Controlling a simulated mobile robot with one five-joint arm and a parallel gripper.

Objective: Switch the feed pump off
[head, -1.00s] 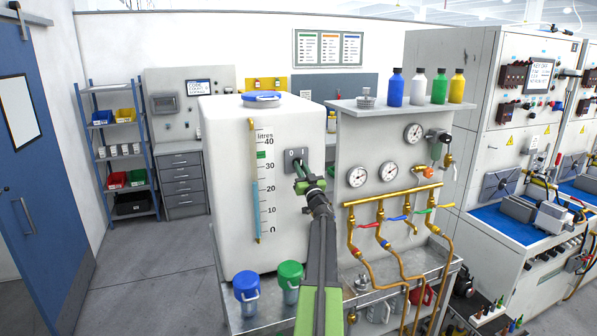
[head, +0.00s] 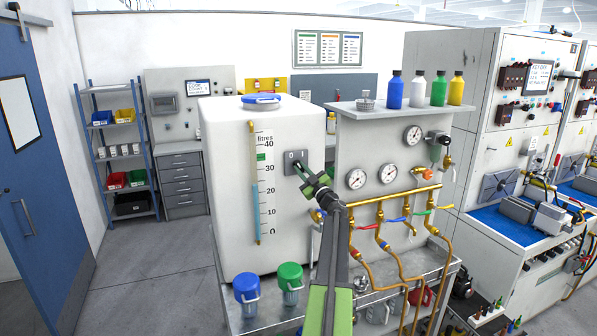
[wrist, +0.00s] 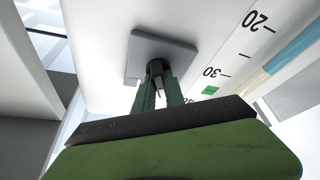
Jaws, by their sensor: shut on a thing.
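The switch plate (head: 291,157) is a grey square on the front of the white tank (head: 226,170), right of the litre scale. Small marks show on its upper part, with a 0 at the left. My gripper (head: 303,172) reaches the plate from the lower right, its green fingers slanting up to the left. In the wrist view the grey plate (wrist: 160,52) lies ahead, and a dark round knob (wrist: 155,68) stands out from it. My gripper (wrist: 157,85) is shut on this knob. The fingers hide most of the knob, so its pointing direction cannot be told.
Right of the tank stands a panel with gauges (head: 388,173), brass pipes (head: 390,195) and a shelf of coloured bottles (head: 417,90). Open floor lies to the left.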

